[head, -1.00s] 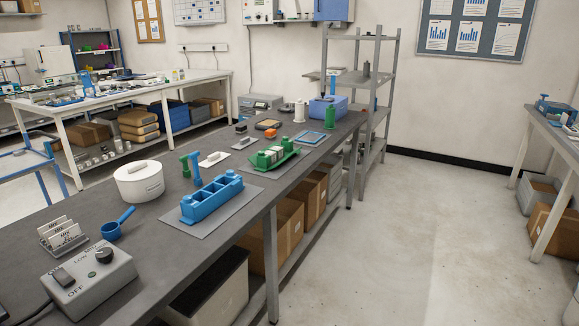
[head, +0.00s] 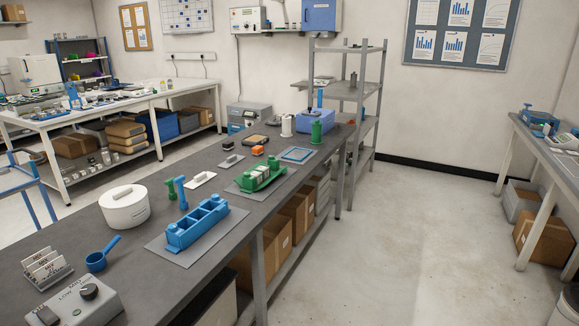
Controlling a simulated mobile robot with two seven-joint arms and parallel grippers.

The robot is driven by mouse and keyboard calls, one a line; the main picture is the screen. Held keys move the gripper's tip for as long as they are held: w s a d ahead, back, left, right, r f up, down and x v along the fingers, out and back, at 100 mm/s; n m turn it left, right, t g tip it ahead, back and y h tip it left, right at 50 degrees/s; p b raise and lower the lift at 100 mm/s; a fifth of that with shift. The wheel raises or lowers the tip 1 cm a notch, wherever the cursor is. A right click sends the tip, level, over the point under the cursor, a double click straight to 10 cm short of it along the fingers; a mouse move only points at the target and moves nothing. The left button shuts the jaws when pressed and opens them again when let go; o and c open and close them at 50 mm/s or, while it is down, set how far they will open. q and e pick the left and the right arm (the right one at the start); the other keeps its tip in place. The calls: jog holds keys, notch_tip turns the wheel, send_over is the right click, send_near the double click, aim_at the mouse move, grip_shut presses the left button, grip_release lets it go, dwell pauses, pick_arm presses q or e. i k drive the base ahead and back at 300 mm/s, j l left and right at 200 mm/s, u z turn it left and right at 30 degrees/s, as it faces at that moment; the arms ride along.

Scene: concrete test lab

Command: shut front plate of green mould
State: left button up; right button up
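The green mould (head: 262,176) sits on a grey mat on the long dark bench, in the middle of the head view. Several pale blocks stand in it. Its front side faces the bench's right edge; at this size I cannot tell how its front plate stands. A larger blue mould (head: 197,224) with open compartments lies nearer, on its own grey mat. Neither of my grippers is in view.
A white lidded pot (head: 124,208), a blue scoop (head: 100,258) and a control box (head: 80,304) stand on the near bench. A blue tray (head: 297,155) and a green bottle (head: 316,133) lie beyond the green mould. The floor (head: 410,240) right of the bench is clear.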

aim_at(282, 170)
jog(key=i+l+u, duration=0.15)
jog(key=u, duration=0.25)
jog(key=i+l+u, duration=0.2)
jog(key=u, duration=0.25)
jog(key=i+l+u, duration=0.1)
jog(key=l, duration=0.2)
jog(key=i+l+u, duration=0.2)
jog(key=l, duration=0.35)
jog(key=i, duration=0.1)
